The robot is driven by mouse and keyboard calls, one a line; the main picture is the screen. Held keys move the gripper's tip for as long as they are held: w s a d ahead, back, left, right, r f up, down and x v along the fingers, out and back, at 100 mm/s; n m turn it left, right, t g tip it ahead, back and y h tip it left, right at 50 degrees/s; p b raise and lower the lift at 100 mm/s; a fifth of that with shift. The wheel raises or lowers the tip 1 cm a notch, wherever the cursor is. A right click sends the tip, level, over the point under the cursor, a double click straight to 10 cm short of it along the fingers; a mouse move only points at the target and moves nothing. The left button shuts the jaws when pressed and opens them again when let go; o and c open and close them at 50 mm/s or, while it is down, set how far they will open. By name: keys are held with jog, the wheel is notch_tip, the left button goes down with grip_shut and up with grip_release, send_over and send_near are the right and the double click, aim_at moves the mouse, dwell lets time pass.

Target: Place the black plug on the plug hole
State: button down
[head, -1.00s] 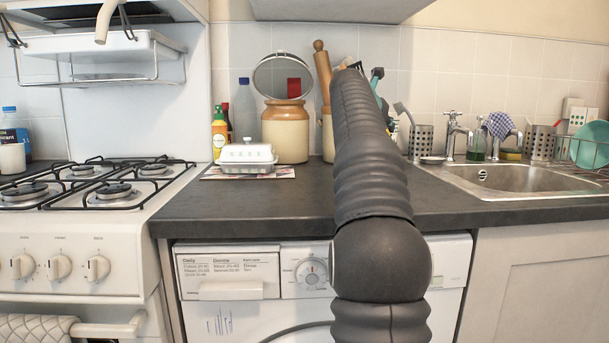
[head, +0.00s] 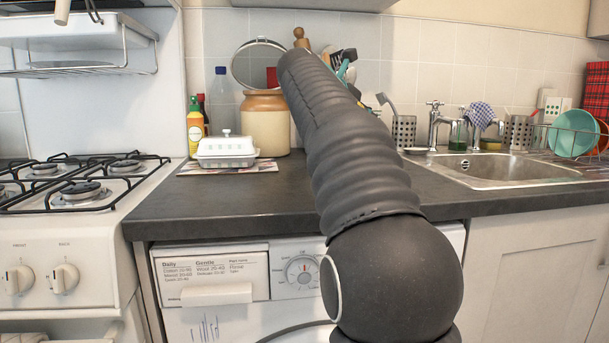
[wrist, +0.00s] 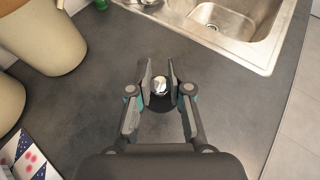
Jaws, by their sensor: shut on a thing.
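My gripper (wrist: 159,80) is shut on the black plug (wrist: 159,104) in the wrist view. The plug has a shiny metal piece on top, between the two fingers, and its dark body shows just below them. The gripper is over the dark worktop, left of and below the metal sink (wrist: 257,48). A small round opening (wrist: 212,27) shows inside the basin; I cannot tell if it is the plug hole. In the head view the sink (head: 480,182) is at the right, and my arm hides the gripper and plug.
Taps (head: 434,125), a metal cutlery pot (head: 404,132) and a dish rack (head: 575,145) stand around the sink. A large jar (head: 265,125) and a white butter dish (head: 226,150) are at the left. The worktop (head: 250,200) near the front is clear.

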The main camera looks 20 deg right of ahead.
jog(key=a, duration=0.3)
jog(key=b, duration=0.2)
send_over(305, 174)
notch_tip(305, 174, down, 7)
jog(key=shift+s+r, duration=0.1)
jog(key=shift+f+b, duration=1.15)
jog(key=shift+f, duration=0.85)
jog(key=shift+f, duration=0.1)
jog(key=c, duration=1.1)
grip_release()
